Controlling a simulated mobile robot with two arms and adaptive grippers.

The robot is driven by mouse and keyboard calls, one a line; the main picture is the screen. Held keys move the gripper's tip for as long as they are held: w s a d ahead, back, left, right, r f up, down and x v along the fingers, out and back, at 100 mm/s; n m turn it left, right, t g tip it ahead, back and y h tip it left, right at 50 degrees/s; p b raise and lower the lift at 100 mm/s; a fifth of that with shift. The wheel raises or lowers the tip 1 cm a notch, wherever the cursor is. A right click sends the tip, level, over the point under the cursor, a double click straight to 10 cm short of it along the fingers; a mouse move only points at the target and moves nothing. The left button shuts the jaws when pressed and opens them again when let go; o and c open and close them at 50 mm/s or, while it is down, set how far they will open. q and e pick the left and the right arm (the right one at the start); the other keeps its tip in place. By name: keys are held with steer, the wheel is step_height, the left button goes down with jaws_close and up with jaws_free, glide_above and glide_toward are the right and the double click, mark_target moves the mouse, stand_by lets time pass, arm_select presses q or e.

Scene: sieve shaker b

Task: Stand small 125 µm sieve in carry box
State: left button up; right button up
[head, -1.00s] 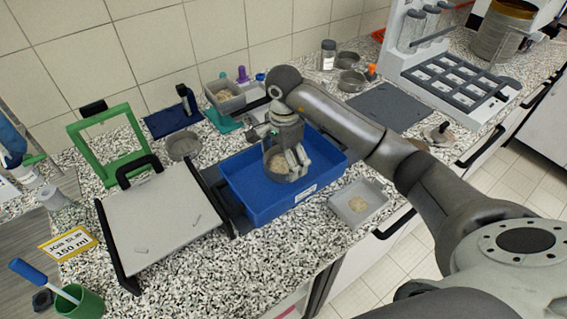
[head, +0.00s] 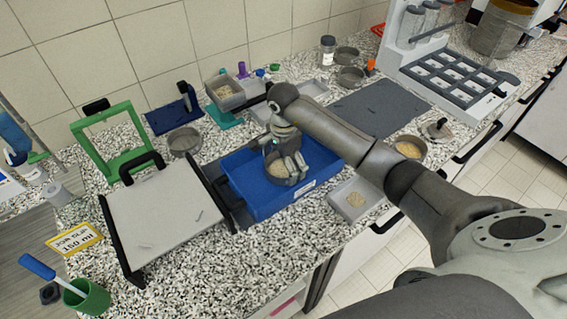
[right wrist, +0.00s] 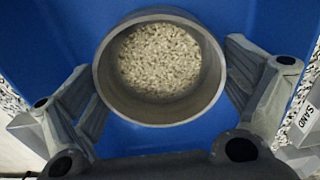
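A small round grey sieve (head: 277,170) with pale grains in it is inside the blue carry box (head: 272,206). It is upright in the head view. In the right wrist view, I look down into the sieve (right wrist: 160,112), with the blue box behind it. My right gripper (head: 288,166) reaches down into the box. Its fingers lie against opposite sides of the sieve, and it appears shut on it. The sieve's underside is hidden, so I cannot tell whether it touches the box floor. No size mark on it is readable. My left gripper is not in view.
A grey board with black handles (head: 163,222) stands left of the box. A small tray with grains (head: 355,199) is close on its right. Behind are a round pan (head: 184,141), a grain-filled container (head: 226,93) and a dark mat (head: 378,108).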

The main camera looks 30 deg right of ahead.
mark_target(284, 171)
steer(key=shift+r, duration=0.1)
steer(key=shift+r, duration=0.2)
step_height(284, 171, up, 12)
steer(key=b, duration=0.3)
steer(key=shift+s+f, duration=0.1)
steer(key=shift+f, duration=0.05)
stand_by(0.4)
